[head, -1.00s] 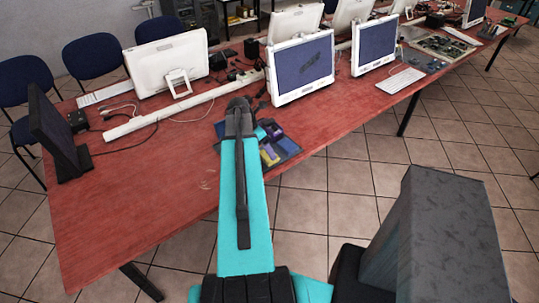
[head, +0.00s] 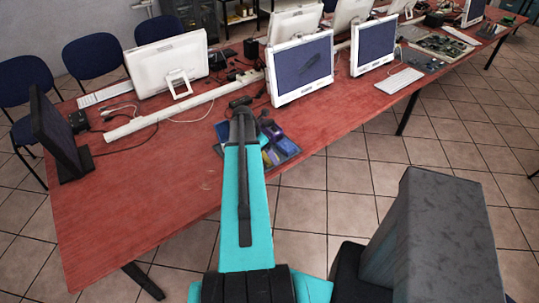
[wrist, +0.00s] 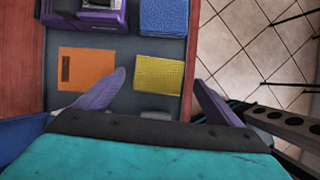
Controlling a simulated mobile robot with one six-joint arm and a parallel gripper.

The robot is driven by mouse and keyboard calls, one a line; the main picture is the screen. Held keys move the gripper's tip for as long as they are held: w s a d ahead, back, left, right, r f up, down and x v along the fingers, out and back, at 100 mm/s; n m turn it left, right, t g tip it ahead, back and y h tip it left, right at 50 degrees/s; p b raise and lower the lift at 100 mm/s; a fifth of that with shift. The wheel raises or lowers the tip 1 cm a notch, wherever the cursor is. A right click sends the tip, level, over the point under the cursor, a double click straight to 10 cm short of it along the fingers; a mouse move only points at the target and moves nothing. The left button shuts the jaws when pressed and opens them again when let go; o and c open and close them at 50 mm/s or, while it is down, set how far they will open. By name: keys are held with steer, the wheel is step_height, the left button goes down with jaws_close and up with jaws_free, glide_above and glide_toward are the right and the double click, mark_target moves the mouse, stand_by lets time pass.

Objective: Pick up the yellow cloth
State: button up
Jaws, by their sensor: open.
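The yellow cloth (wrist: 158,75) lies flat in a grey tray (wrist: 120,103) in the wrist view, a small textured rectangle. My gripper (wrist: 160,77) is open and empty, its two purple fingers spread to the left and right of the cloth's near part in that view. The left finger overlaps the lower right of an orange item beside the cloth. I cannot tell the height of the fingertips above the tray. In the head view the tray (head: 292,150) sits at the table's front edge, and my arm hides part of it; a bit of yellow (head: 267,158) shows there.
The orange item (wrist: 85,68) lies left of the cloth, a blue textured cloth (wrist: 163,16) behind it and a purple device (wrist: 98,17) at the back left. The red table (head: 140,185) ends just right of the tray in the wrist view. Monitors (head: 303,68) stand behind the tray.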

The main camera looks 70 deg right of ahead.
steer(key=shift+p+x, duration=0.35)
steer(key=shift+x, duration=1)
steer(key=c, duration=1.1)
steer(key=shift+r, duration=0.2)
steer(key=shift+c, duration=0.2)
step_height(320, 180, up, 10)
steer(key=b, duration=0.3)
steer(key=shift+f, duration=0.15)
steer(key=shift+o, duration=1.4)
steer(key=shift+c, duration=0.9)
